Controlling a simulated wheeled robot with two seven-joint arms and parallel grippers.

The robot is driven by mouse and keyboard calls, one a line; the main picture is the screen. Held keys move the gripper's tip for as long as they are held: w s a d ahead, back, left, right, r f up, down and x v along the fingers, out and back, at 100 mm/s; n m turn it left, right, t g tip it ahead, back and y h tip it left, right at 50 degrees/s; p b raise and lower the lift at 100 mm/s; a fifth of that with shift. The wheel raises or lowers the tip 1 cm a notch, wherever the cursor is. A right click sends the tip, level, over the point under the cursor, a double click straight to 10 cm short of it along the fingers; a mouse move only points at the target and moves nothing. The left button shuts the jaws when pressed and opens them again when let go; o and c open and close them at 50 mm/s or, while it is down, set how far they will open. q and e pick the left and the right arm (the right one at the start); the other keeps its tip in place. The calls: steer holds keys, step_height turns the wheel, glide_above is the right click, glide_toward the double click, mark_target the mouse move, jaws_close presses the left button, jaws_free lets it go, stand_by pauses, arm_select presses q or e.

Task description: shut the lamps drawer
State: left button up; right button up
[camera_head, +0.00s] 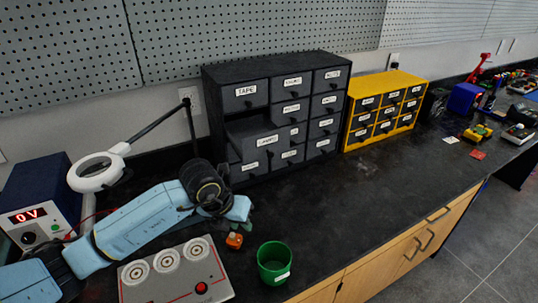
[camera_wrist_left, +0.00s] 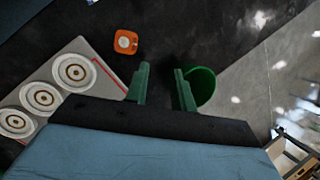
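The lamps drawer (camera_head: 266,148) is in the left column of the black drawer cabinet (camera_head: 290,63), below the tape drawer. It stands pulled out, with its labelled front ahead of its neighbours and part of its open top showing. Its contents cannot be made out. My left gripper (camera_head: 246,226) is in front of the cabinet, lower in the picture and apart from the drawer, over the bench. In the left wrist view its two green fingers (camera_wrist_left: 163,88) are apart with nothing between them. My right gripper is not in view.
A green cup (camera_head: 274,264) and a small orange thing (camera_head: 234,241) are near my left gripper. A grey panel with round dials (camera_head: 175,276) lies at the front left. A magnifier lamp (camera_head: 97,171) stands left. A yellow drawer cabinet (camera_head: 408,80) stands right. Bench before the cabinets is mostly clear.

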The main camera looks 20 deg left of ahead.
arm_select(q)
steer(key=d+h, duration=0.1)
steer(key=d, duration=0.1)
steer(key=d+r+n+t+h, duration=0.1)
steer(key=d, duration=0.1)
steer(key=d+h, duration=0.2)
steer(key=shift+w+d+r+t+p, duration=0.2)
steer(key=shift+w+t+p, duration=0.1)
steer(key=shift+t+p, duration=0.1)
steer(key=c, duration=0.5)
steer(key=r+n+t+h, duration=0.1)
steer(key=d+r+n+t+h, duration=0.1)
steer(key=w+d+r+n+t+h, duration=0.1)
steer(key=shift+r+t+p, duration=0.2)
steer(key=shift+t+p, duration=0.1)
steer(key=shift+p, duration=0.1)
jaws_close()
steer(key=w+a+r+n+t+y+p, duration=0.1)
steer(key=a+r+n+t+y, duration=0.25)
steer(key=a+n+t, duration=0.45)
steer(key=w+d+h+b, duration=0.1)
steer(key=w+d+b, duration=0.1)
steer(key=w, duration=0.9)
steer(key=shift+w+r+n+g, duration=0.2)
steer(key=shift+r+n+g, duration=0.1)
steer(key=shift+g, duration=0.1)
steer(key=shift+a, duration=0.1)
